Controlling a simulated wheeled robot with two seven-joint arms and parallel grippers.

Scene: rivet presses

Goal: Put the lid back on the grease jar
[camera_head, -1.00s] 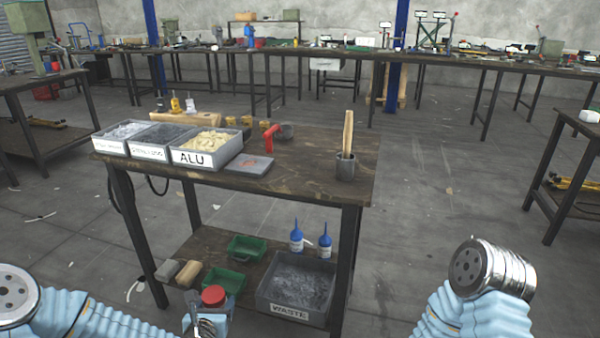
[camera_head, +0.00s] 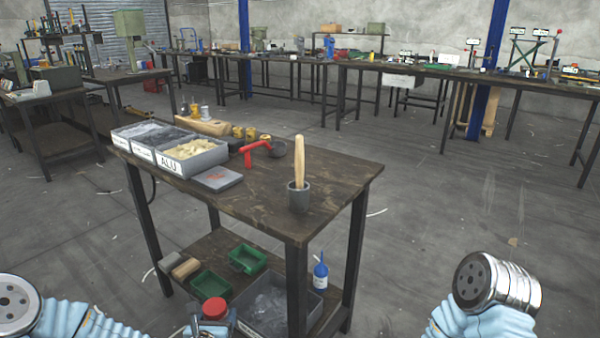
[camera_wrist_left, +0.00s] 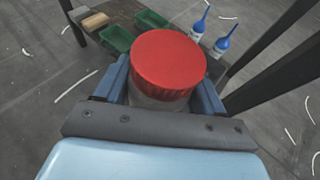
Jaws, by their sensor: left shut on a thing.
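My left gripper (camera_head: 209,326) is at the bottom of the head view, low in front of the workbench. It is shut on a jar with a red ribbed lid (camera_head: 214,308). In the left wrist view the red lid (camera_wrist_left: 168,62) sits on top of the pale jar body (camera_wrist_left: 158,101), between the blue fingers. The lid looks level with the jar, but its seating edge is partly hidden by its own rim. My right gripper is out of view; only part of my right arm shows at the lower right.
The workbench (camera_head: 265,207) carries ALU-labelled and other bins (camera_head: 190,160), a red-handled tool (camera_head: 256,146), and a grey cup (camera_head: 298,199) holding a wooden handle. Its lower shelf has green trays (camera_head: 247,259), a waste bin and a blue bottle (camera_head: 320,272). Floor at right is clear.

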